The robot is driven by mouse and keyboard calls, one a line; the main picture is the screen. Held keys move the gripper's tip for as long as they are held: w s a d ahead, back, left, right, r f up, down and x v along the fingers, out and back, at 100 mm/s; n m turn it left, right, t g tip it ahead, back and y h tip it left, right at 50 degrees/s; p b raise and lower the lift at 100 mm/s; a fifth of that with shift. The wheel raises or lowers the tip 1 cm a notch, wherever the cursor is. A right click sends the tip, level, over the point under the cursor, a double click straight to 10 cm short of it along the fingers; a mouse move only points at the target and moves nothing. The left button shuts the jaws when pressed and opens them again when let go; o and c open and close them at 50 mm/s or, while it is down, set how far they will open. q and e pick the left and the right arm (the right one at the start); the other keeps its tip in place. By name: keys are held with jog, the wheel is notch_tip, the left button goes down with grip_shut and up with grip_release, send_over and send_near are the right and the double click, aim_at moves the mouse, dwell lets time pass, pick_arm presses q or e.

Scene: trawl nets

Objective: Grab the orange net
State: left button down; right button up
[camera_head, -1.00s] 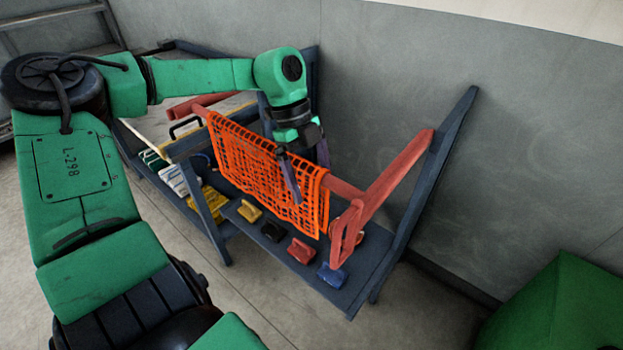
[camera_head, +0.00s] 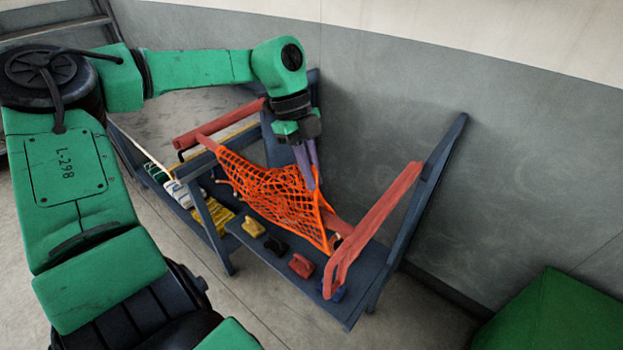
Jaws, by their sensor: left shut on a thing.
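The orange net (camera_head: 275,195) hangs over a red bar of the dark blue rack. Its mesh is bunched and pulled up toward my left gripper (camera_head: 311,184). That gripper points down and its fingers are shut on the net's upper edge. The lower part of the net drapes slanting down to a point at the right, near the bar's right end. My right gripper is not in view.
The dark blue rack (camera_head: 222,258) has red arms (camera_head: 372,228) jutting out at its left and right. Yellow, black and red blocks (camera_head: 301,265) sit on its lower shelf. A grey wall stands close behind. A green box (camera_head: 545,315) is at lower right.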

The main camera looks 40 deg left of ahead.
pick_arm(q)
notch_tip(320, 180, up, 10)
jog(key=p, duration=0.7)
jog(key=shift+r, duration=0.2)
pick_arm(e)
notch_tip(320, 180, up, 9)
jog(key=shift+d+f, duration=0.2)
